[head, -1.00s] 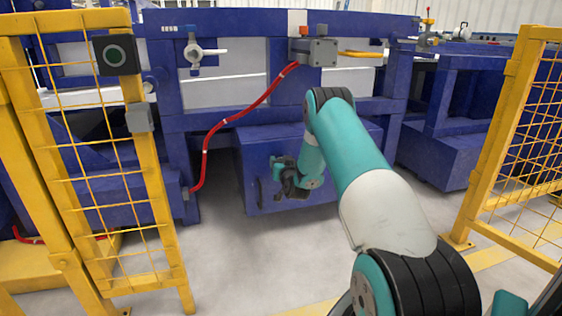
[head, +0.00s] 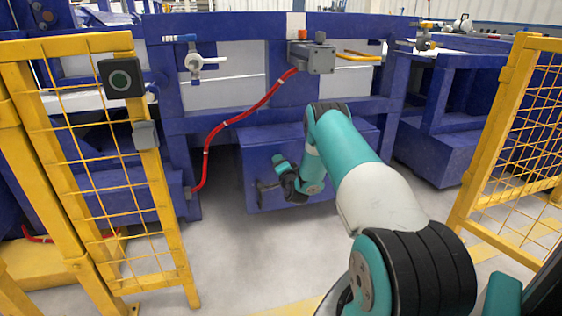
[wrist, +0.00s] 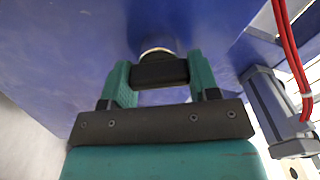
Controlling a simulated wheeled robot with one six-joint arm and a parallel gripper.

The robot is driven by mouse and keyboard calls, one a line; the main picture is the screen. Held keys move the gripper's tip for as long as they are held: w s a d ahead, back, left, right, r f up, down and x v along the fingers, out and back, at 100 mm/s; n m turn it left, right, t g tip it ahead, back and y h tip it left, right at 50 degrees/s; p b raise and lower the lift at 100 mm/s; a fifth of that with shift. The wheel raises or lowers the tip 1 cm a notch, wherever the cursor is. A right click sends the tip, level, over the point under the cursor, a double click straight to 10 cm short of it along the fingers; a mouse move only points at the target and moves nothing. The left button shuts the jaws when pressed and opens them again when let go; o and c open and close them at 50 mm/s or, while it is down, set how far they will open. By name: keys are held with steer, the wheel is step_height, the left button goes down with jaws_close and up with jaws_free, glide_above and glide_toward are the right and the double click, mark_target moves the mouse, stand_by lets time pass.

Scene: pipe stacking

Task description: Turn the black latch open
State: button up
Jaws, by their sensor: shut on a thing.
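The black latch (wrist: 160,73) sits on the front of the blue box (head: 250,160), low under the blue frame. In the wrist view it is a short dark bar, with a pale round fitting behind it. My gripper (wrist: 159,80) is shut on the latch, with one teal finger at each end of the bar. In the head view my gripper (head: 279,176) is at the left part of the box front. The latch (head: 266,187) shows there only as a small dark shape, partly hidden by my gripper.
A red hose (head: 238,120) runs from a grey box (head: 316,58) on the frame down to the left. A white valve (head: 196,62) is at the upper left. Yellow mesh fences (head: 158,200) stand on both sides. The floor before the box is clear.

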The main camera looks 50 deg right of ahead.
steer(key=m+p, duration=0.2)
steer(key=m, duration=0.3)
steer(key=shift+f, duration=0.1)
steer(key=shift+m, duration=0.3)
stand_by(0.4)
steer(key=o, duration=0.9)
steer(key=shift+s, duration=0.1)
steer(key=shift+p+v, duration=8.6)
steer(key=shift+p, duration=2.95)
